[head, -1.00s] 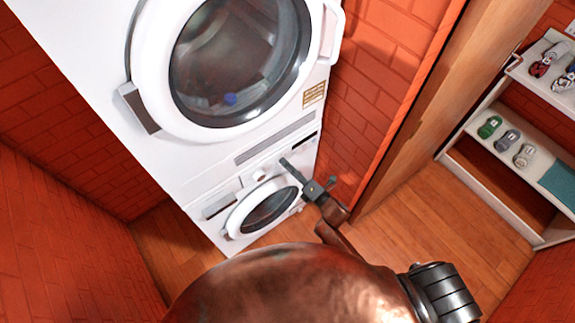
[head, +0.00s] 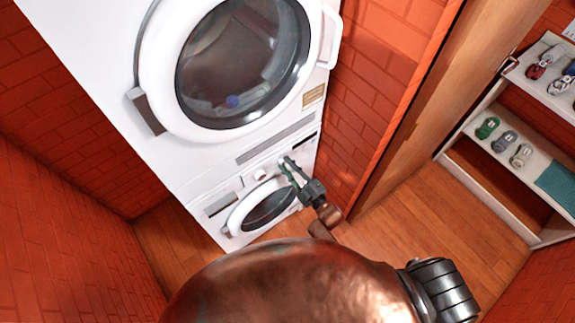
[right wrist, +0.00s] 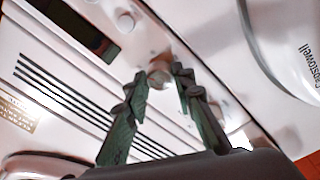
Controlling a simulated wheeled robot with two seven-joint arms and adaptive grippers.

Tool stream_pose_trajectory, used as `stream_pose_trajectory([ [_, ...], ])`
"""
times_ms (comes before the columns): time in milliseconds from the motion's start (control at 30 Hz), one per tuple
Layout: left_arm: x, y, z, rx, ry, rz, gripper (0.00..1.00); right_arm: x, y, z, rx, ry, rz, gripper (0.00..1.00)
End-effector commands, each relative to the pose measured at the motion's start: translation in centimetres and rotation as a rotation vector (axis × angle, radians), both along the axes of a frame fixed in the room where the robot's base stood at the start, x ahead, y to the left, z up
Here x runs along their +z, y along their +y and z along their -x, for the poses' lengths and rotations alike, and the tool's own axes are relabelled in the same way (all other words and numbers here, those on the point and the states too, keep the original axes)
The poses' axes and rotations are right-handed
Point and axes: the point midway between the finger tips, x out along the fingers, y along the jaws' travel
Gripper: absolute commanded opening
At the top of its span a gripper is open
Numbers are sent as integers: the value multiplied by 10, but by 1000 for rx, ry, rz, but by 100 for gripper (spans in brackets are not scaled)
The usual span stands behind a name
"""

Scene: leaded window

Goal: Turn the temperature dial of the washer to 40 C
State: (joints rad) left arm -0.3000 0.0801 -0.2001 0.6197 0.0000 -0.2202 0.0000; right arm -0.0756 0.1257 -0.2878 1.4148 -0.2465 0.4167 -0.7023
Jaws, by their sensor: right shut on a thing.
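The white washer (head: 215,222) is the lower machine of a stack, with a round door (head: 270,208) and a control panel above it. My right gripper (head: 287,163) reaches to the right part of this panel. In the right wrist view, its two fingers (right wrist: 160,76) stand either side of a small round dial (right wrist: 158,70) and are shut on it. The dial's marks and pointer are too small to read, so I cannot tell its setting. Another white knob (head: 260,175) sits farther left on the panel. My left gripper is not in view.
The dryer (head: 125,75) stands on top of the washer, with a vent strip (head: 275,140) along its lower edge. A brick wall and wooden door frame (head: 415,125) are close on the right. A shelf (head: 512,165) with small shoes stands farther right. Bare floor lies before the washer.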

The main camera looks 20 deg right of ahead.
Motion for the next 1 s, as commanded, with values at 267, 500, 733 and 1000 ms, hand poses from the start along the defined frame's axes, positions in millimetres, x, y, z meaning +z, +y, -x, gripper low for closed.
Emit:
stream_pose_trajectory([
  [267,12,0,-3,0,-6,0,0,0,1,1,-1,93,-246,0],
  [500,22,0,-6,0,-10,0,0,0,2,1,0,170,-459,0],
  [733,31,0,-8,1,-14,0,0,0,2,1,0,237,-646,0],
  [1000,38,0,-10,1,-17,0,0,-1,3,1,-1,295,-804,0],
])
